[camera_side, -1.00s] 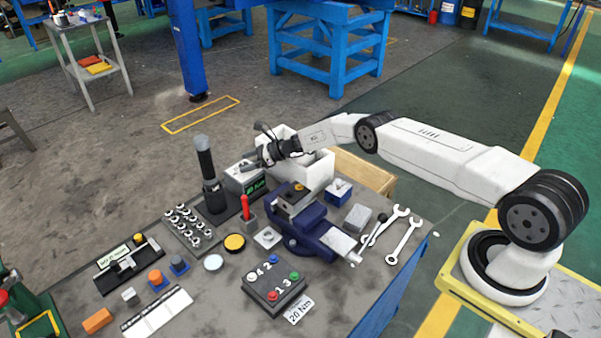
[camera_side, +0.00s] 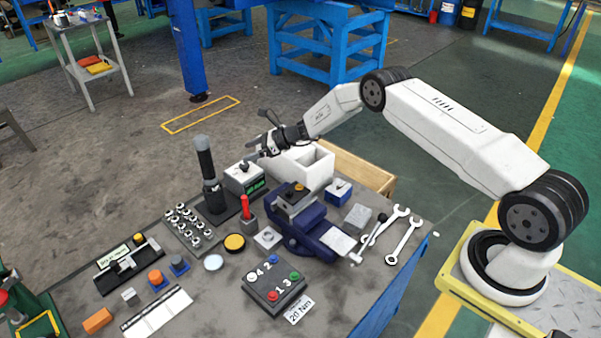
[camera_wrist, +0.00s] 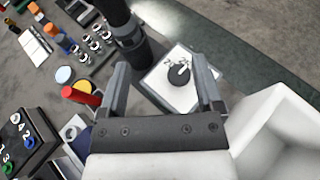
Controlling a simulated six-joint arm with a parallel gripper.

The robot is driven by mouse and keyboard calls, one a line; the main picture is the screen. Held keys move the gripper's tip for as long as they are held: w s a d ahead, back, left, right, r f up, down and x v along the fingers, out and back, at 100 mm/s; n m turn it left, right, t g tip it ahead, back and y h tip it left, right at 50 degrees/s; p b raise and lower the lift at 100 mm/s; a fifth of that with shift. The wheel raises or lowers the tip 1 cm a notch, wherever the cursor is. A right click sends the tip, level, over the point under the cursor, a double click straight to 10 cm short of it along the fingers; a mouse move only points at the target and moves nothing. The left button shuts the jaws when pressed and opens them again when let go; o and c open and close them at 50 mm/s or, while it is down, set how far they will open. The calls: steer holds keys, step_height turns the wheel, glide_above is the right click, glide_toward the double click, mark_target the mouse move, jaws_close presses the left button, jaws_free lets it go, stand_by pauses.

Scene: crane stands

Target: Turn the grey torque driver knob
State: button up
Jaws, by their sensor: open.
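The torque driver is a white box with a green display (camera_side: 254,187) on its front. Its grey knob (camera_wrist: 180,73) sits on top, beside printed marks, and shows in the wrist view between my gripper's fingers. In the side view the knob (camera_side: 243,166) is at the box's top, just left of my fingertips. My gripper (camera_side: 257,150) is open and empty, a finger on each side of the knob in the wrist picture. I cannot tell whether the fingers touch the knob or are still above it.
A tall black-handled driver (camera_side: 206,165) stands left of the box. A white open bin (camera_side: 312,165) is close on the right. A red-handled tool (camera_side: 245,207) and a blue vise (camera_side: 302,225) are in front. A tray of several sockets (camera_side: 188,228) lies left.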

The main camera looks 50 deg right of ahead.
steer(key=s+r, duration=0.6)
steer(key=s, duration=0.5)
steer(key=shift+s+a+r, duration=0.15)
steer(key=shift+a+r, duration=0.05)
steer(key=shift+r, duration=0.2)
stand_by(0.3)
steer(key=shift+f, duration=0.1)
steer(key=m+t+h, duration=0.3)
steer(key=m+h, duration=0.2)
glide_toward(245, 165)
steer(key=shift+w+f, duration=0.25)
steer(key=shift+w, duration=0.25)
steer(key=shift+x, duration=3.75)
steer(key=shift+a, duration=0.15)
